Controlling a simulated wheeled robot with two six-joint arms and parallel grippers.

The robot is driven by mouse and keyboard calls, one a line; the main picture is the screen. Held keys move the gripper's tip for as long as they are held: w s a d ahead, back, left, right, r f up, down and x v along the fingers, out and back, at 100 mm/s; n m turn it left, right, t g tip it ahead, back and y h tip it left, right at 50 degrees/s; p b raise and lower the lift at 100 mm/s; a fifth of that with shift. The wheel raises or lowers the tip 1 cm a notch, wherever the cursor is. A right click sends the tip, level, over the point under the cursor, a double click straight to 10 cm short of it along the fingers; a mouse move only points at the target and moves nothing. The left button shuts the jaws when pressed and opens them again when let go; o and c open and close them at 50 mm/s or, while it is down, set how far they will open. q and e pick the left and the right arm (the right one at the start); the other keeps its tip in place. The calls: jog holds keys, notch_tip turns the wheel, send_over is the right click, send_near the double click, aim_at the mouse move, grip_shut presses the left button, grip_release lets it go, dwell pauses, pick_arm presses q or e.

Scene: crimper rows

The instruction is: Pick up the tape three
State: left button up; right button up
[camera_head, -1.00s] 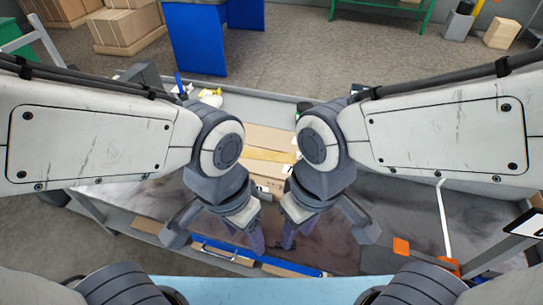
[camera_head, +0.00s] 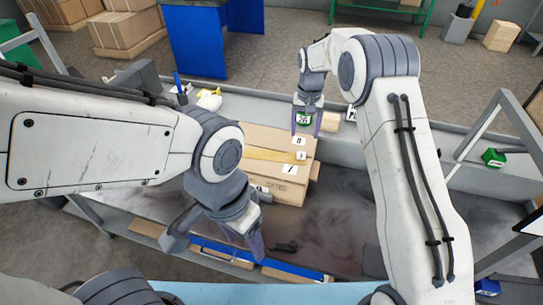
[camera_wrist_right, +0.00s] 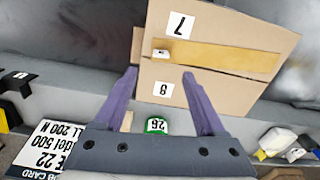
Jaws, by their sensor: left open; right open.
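A yellow-brown tape strip (camera_head: 262,153) runs across the top of a cardboard box; a small white label at its right end seems to read 3. The strip also shows in the right wrist view (camera_wrist_right: 220,58). My right gripper (camera_head: 306,133) is open at the box's far side, pointing down. In its wrist view the open fingers (camera_wrist_right: 159,77) reach to the box's edge, short of the strip. A green item labelled 26 (camera_head: 303,119) shows between the fingers, apparently ungripped. My left gripper (camera_head: 256,252) is open near the table's front, left of centre; its fingers partly overlap.
The cardboard box (camera_head: 290,193) carries labels on its top. A small dark object (camera_head: 285,246) lies in front of it. A wooden block (camera_head: 330,122) is just right of my right gripper. A green block (camera_head: 493,157) sits far right. The dark tabletop (camera_head: 335,220) has free room.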

aim_at(302, 153)
notch_tip(302, 153, down, 5)
jog(key=shift+f, duration=0.1)
notch_tip(302, 153, down, 5)
jog(key=shift+a+f+p, duration=0.1)
jog(key=shift+p, duration=0.65)
grip_shut()
